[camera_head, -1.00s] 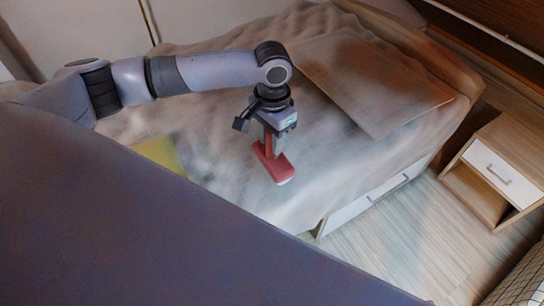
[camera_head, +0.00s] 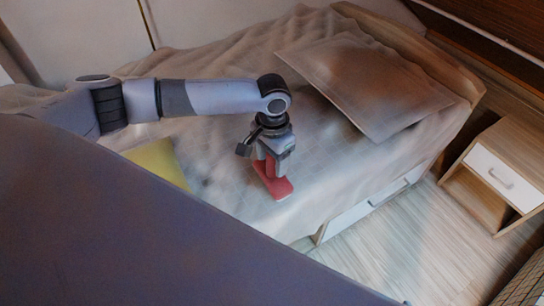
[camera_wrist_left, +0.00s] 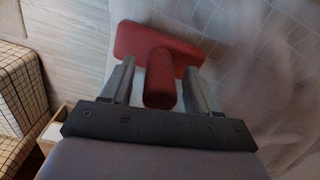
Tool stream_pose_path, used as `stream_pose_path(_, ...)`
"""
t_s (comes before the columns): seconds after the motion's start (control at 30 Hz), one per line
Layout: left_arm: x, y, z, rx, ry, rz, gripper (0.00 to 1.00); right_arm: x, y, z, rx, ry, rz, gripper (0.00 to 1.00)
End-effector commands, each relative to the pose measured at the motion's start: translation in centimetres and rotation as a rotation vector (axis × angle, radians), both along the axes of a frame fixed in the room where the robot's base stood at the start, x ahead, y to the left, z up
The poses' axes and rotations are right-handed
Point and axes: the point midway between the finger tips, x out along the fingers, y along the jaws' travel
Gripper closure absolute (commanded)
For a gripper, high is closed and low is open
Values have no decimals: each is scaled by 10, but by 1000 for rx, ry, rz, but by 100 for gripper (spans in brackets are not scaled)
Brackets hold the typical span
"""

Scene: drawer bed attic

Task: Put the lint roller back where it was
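The red lint roller (camera_head: 277,188) is at the bed's near side, its broad head down at the grey bedspread and its handle pointing up. It appears to rest on the bedspread; the contact itself is hard to see. My left gripper (camera_head: 270,166) is directly above it, pointing down, with one finger on each side of the handle. In the left wrist view, the lint roller (camera_wrist_left: 161,78) shows between the spread fingers (camera_wrist_left: 160,72), with narrow gaps beside the handle. My right gripper is not in view.
The bed (camera_head: 225,100) carries a large flat pillow (camera_head: 370,85) at the far right. A yellow item (camera_head: 158,160) lies to the left, partly hidden by my body. A wooden nightstand (camera_head: 505,165) stands right of the bed. Wood floor (camera_head: 390,240) lies between them.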

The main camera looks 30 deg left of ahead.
Motion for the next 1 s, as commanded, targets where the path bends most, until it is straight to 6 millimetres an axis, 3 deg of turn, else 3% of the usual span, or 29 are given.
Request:
stream_pose_path(0.33,0,0,3,0,-2,-1,41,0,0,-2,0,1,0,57)
stream_pose_path(0.47,1,0,23,-2,-2,0,41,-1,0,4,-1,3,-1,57)
stream_pose_path(0.8,1,-1,95,-2,-2,0,41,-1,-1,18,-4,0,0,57)
stream_pose_path(1.0,1,0,118,0,-1,0,41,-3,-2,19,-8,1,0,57)
